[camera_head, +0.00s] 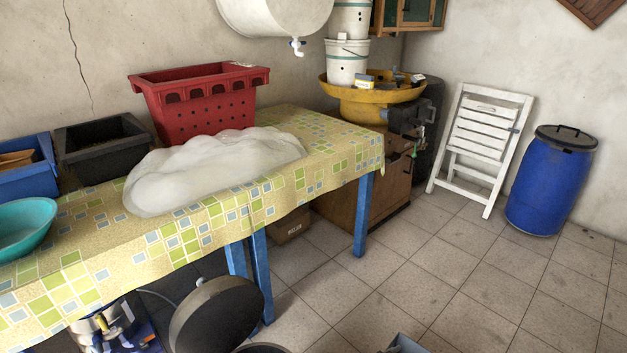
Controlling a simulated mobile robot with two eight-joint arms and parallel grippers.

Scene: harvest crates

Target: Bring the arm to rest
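Neither of my grippers can be made out in the head view, and I see no arm that I can be sure is mine. A small grey-blue piece (404,344) shows at the bottom edge, cut off by the frame; I cannot tell what it is.
A table with a checked cloth (270,207) bears a red crate (205,110), a white plastic bag (205,170), a black crate (100,150), a blue crate (32,180) and a teal bowl (22,228). A blue barrel (548,185) and folded white chair (480,140) stand right. Middle floor is clear.

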